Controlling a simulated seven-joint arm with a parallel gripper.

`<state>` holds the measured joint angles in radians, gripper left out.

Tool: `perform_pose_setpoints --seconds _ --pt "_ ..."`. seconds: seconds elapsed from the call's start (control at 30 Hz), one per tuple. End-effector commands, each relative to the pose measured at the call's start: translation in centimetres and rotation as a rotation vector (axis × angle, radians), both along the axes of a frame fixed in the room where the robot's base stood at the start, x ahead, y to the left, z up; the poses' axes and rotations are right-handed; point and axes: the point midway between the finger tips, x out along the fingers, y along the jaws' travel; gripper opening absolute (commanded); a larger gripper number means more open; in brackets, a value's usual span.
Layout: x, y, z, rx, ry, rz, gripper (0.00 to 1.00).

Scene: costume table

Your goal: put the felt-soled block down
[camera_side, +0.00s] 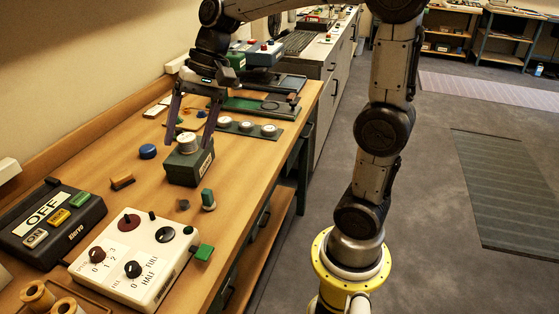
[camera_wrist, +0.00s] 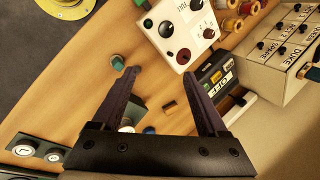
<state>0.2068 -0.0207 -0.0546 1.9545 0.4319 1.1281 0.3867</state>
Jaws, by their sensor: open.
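My gripper (camera_side: 188,146) is open, its two dark fingers pointing down over the wooden table. In the wrist view my gripper (camera_wrist: 161,74) shows nothing held between the fingers. A small orange-brown block (camera_side: 122,182) with a dark strip lies on the table, left of the fingers in the side view. It also shows between the fingers in the wrist view (camera_wrist: 168,105), apart from both. It may be the felt-soled block; its sole is too small to make out. A dark green box (camera_side: 187,168) with a pale round top stands by the fingertips; contact cannot be told.
A blue round piece (camera_side: 147,151) and a small green-topped piece (camera_side: 208,199) stand nearby. A white control box (camera_side: 135,260) and a dark OFF panel (camera_side: 50,222) fill the front. Bare wood surrounds the orange-brown block.

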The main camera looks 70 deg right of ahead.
Motion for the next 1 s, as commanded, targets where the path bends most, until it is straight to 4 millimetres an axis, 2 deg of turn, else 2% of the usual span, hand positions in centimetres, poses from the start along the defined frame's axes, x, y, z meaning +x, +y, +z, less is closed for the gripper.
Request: perform_pose_setpoints --seconds 0.03,0.2,0.3,0.43,0.63,1.0 --pt "-2.3 0.4 0.3 -0.057 -0.041 0.06 0.76" --pt "-8.7 0.4 -0.2 -0.25 -0.161 0.26 0.76" --pt "-12.0 0.0 -1.0 -0.361 -0.229 0.377 0.76" --pt "-15.3 -0.6 -2.3 -0.481 -0.3 0.505 0.76" --pt "-17.5 -1.3 -3.6 -0.581 -0.358 0.609 0.76" --pt "-17.8 -1.4 -3.8 -0.595 -0.364 0.623 0.76"
